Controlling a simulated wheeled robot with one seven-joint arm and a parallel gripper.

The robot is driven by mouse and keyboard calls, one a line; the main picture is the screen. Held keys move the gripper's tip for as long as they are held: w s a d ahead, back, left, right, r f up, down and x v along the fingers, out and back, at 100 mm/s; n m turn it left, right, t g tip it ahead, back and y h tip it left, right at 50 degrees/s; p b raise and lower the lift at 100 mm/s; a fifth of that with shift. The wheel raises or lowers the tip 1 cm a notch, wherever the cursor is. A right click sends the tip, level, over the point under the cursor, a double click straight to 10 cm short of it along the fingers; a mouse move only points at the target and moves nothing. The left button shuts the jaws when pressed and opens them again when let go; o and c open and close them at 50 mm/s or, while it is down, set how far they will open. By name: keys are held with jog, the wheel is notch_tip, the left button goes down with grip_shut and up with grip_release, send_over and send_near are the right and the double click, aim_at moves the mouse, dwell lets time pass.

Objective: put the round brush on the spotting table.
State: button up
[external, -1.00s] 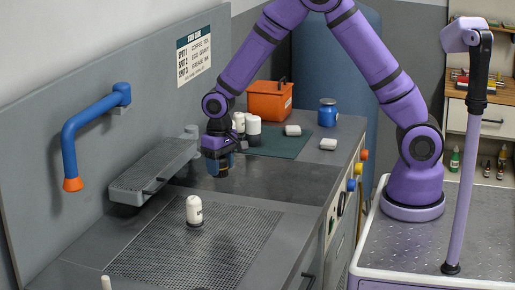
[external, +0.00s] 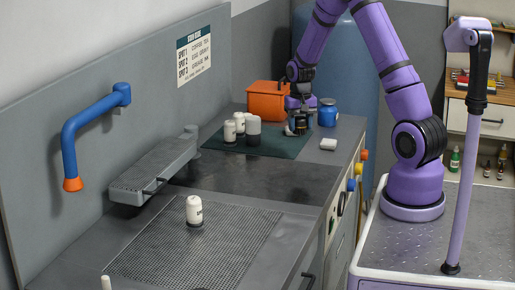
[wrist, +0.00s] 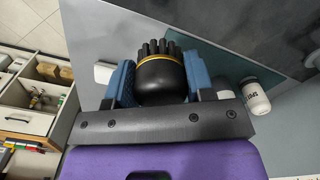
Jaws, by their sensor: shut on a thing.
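The round brush (wrist: 161,80) is black, with a rounded body, a gold band and stubby dark bristles. In the wrist view it sits between the two blue fingers of my gripper (wrist: 160,82), which is shut on it. In the external view my gripper (external: 298,124) is at the right part of the green mat, pointing down, and the brush is a small dark shape there. I cannot tell whether the brush touches the mat. The spotting table (external: 130,248) is the long grey bench with a perforated panel in front and a dark smooth plate behind it.
Several white and grey bottles (external: 254,131) stand on the green mat (external: 270,150), left of my gripper. A white bottle (external: 194,212) stands on the perforated panel. The dark plate (external: 260,187) is clear.

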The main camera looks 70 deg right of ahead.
jog(key=s+d+m, duration=0.4)
jog(key=s+d, duration=0.9)
jog(key=s, duration=0.4)
notch_tip(320, 180, down, 5)
jog(key=w+d, duration=0.3)
jog(key=d, duration=0.1)
jog(key=w+d+f, duration=0.1)
jog(key=w+d, duration=0.6)
jog(key=d, duration=0.1)
jog(key=shift+w+f, duration=0.25)
jog(key=shift+f, duration=1.75)
jog(key=shift+f, duration=0.1)
jog(key=o, duration=0.9)
